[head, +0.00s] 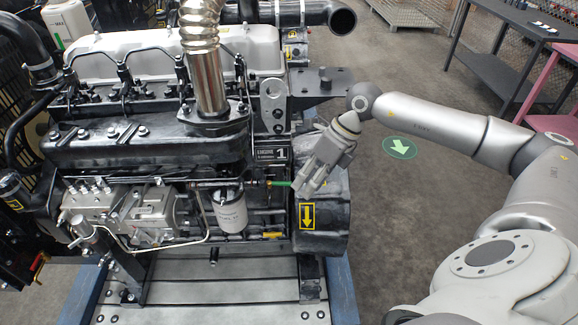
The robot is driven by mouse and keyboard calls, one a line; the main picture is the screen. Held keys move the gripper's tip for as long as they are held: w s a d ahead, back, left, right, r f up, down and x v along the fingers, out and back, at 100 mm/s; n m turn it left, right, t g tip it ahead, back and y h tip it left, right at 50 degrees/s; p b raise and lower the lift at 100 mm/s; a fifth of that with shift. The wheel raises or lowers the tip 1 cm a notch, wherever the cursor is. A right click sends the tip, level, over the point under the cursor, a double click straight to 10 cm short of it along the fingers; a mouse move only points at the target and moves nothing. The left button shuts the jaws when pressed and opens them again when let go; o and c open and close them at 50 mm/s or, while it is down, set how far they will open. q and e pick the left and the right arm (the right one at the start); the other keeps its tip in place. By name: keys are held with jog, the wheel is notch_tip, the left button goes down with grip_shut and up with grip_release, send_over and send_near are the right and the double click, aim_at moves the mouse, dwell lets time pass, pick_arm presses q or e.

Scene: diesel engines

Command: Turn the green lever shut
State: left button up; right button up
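The green lever (281,183) is a short, thin bar on the engine's near side, lying roughly level and pointing right. It is just right of the white filter canister. My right gripper (302,188) comes in from the right and points down and left, with its fingertips at the right end of the lever in the picture. I cannot tell whether they touch it or how far apart the fingers are. The gripper may hide the lever's tip. My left gripper is not in view.
The diesel engine (160,146) stands on a metal stand with blue rails (342,290). A white filter canister (231,212) hangs left of the lever. A black housing with a yellow arrow label (307,216) is below my gripper. A dark table (500,20) stands back right; grey floor lies between.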

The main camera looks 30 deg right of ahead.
aim_at(285, 182)
notch_tip(285, 182, up, 5)
jog(key=w+n+t+h+p, duration=0.1)
jog(key=w+n+t+h, duration=0.15)
jog(key=n, duration=0.45)
jog(key=p+x, duration=0.1)
jog(key=x, duration=0.2)
jog(key=p+x, duration=0.1)
jog(key=x, duration=0.3)
jog(key=p+x, duration=0.1)
jog(key=x, duration=0.2)
jog(key=shift+w+d+f, duration=0.25)
jog(key=shift+w, duration=0.05)
grip_shut()
